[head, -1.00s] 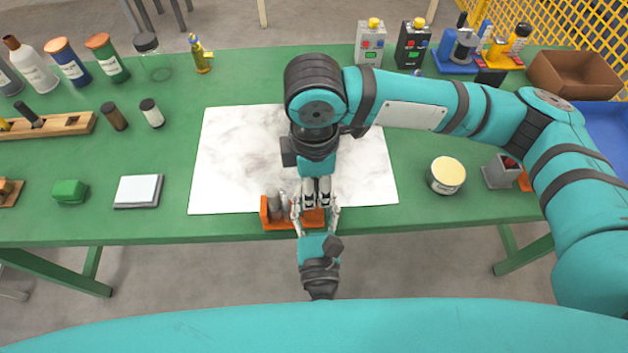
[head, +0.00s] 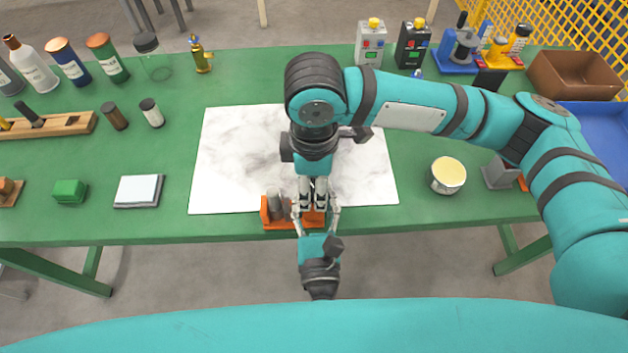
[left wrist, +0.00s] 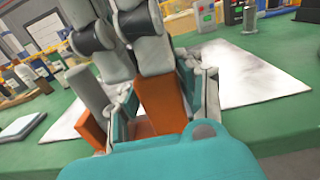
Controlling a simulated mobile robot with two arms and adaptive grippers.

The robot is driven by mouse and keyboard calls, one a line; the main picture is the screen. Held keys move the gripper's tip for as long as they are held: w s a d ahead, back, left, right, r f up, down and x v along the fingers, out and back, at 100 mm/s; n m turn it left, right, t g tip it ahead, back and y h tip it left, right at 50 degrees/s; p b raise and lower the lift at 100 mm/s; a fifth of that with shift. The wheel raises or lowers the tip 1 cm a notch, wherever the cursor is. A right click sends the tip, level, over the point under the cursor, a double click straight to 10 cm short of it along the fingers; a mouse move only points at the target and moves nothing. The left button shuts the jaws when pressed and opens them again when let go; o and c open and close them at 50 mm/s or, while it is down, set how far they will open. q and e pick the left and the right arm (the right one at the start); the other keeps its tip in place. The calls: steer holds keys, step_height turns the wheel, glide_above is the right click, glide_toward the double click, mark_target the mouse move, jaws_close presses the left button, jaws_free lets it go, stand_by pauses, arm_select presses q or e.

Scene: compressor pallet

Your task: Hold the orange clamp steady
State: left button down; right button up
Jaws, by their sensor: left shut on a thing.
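The orange clamp (head: 267,213) stands at the front edge of the green table, with grey upright parts at its left end. My left gripper (head: 316,214) reaches it from the near side, its fingers on either side of the clamp's right part. In the left wrist view those fingers close on the orange upright block (left wrist: 160,105). My right gripper (head: 313,207) points down from above, its two grey fingers close together at the clamp. Its fingertips partly hide behind the clamp and left fingers, so whether it grips anything is unclear.
A white marbled sheet (head: 235,160) lies behind the clamp. A round tin (head: 447,176) and a grey holder (head: 499,172) stand to the right. A pale block (head: 138,190) and a green block (head: 69,190) lie left. Bottles and control boxes line the back.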

mark_target(314, 187)
steer(key=shift+o, duration=0.7)
step_height(314, 187, up, 12)
step_height(314, 187, down, 12)
steer(key=n, duration=1)
steer(key=shift+s, duration=0.1)
stand_by(0.3)
